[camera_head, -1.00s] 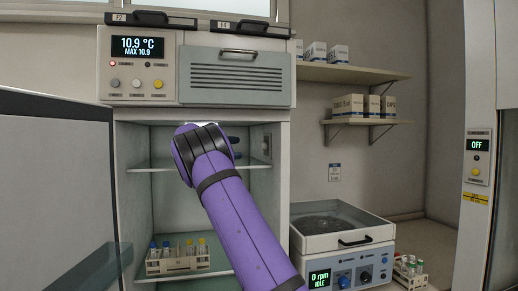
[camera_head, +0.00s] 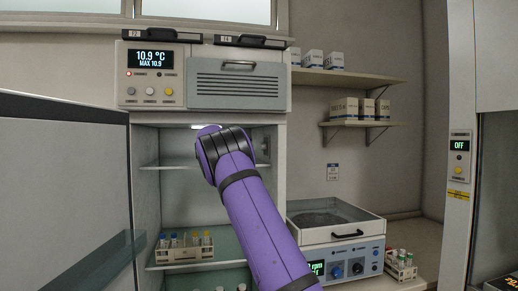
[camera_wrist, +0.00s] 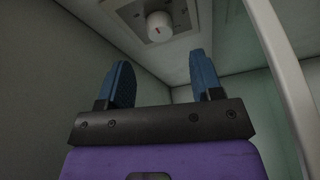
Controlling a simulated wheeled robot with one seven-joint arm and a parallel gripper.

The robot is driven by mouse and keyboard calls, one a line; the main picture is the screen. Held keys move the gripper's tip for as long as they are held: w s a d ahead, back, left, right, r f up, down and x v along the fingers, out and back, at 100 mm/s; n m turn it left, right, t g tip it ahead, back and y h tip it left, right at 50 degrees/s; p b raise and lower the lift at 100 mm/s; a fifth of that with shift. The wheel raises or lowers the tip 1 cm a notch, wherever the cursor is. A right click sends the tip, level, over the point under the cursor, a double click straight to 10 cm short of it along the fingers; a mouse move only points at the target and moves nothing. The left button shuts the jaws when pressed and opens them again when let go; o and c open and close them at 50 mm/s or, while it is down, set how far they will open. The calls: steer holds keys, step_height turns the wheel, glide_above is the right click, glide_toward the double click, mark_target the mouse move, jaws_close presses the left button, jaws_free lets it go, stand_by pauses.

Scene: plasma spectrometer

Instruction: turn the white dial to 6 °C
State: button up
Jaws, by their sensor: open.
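In the head view my purple arm reaches into the open refrigerator (camera_head: 280,180) and hides the gripper and the dial. The display (camera_head: 152,57) above the refrigerator reads 10.9 °C, MAX 10.9.
Glass shelves cross the refrigerator, and a rack of tubes (camera_head: 185,247) stands on a lower one. The open door (camera_head: 65,190) is at the left. In the wrist view a pale vertical edge (camera_wrist: 283,80) runs along the right.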

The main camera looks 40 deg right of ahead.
mark_target(261, 146)
steer(key=d, duration=0.4)
steer(key=s+d, duration=0.1)
steer(key=d, duration=0.1)
steer(key=shift+d+r, duration=0.1)
steer(key=shift+d, duration=0.2)
steer(key=shift+c, duration=0.4)
steer(key=c, duration=0.8)
steer(key=shift+c, duration=0.2)
steer(key=shift+n, duration=0.3)
steer(key=n+y, duration=0.1)
steer(key=n, duration=0.2)
steer(key=shift+r, duration=0.1)
steer(key=shift+n+y, duration=0.9)
steer(key=shift+n, duration=0.4)
steer(key=shift+g, duration=0.4)
